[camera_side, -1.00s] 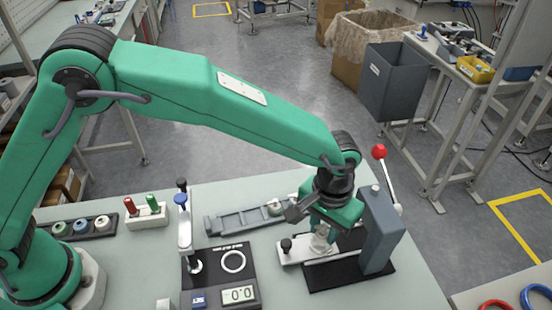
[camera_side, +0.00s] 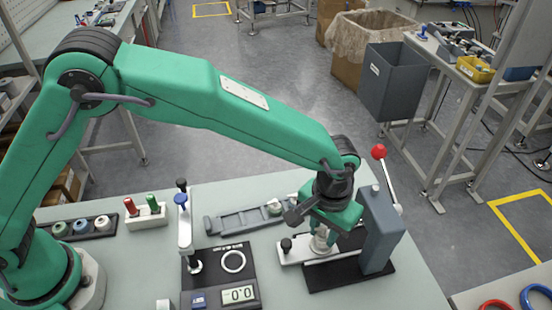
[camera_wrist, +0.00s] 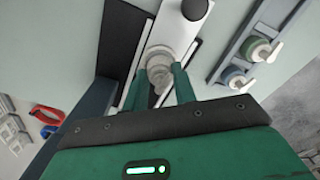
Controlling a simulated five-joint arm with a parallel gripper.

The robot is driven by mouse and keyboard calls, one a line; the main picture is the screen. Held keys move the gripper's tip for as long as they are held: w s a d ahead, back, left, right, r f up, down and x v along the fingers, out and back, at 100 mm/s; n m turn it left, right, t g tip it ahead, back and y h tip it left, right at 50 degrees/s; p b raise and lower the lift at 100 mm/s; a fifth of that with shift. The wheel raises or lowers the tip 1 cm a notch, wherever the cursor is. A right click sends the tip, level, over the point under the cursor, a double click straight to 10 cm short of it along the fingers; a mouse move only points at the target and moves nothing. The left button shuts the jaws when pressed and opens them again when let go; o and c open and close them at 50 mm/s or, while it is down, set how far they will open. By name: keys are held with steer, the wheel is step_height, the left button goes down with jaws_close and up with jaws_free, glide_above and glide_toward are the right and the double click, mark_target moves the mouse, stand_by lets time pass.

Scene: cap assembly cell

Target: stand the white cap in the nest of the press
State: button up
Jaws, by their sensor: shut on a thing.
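The white cap (camera_side: 320,242) is between the fingers of my gripper (camera_side: 321,236), low over the press's pale slide plate (camera_side: 298,250). In the wrist view the cap (camera_wrist: 159,68) shows between the two green fingertips (camera_wrist: 161,76), over the slide. My gripper is shut on it. The press (camera_side: 382,235) is a grey block on a black base with a red-ball lever, just right of my gripper. The nest is hidden under the cap and fingers, so I cannot tell whether the cap touches its floor.
A black knob (camera_side: 286,245) stands on the slide's left end. A grey rail (camera_side: 238,219) holding caps lies behind. A black gauge with a display (camera_side: 238,295) stands to the left. A dark rack (camera_side: 70,229) with several caps and a block with red and green handles (camera_side: 147,215) are farther left.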

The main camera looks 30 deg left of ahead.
steer(key=shift+f, duration=0.5)
stand_by(1.0)
steer(key=o, duration=0.7)
steer(key=shift+o, duration=0.2)
steer(key=shift+r, duration=0.15)
steer(key=shift+r, duration=3.35)
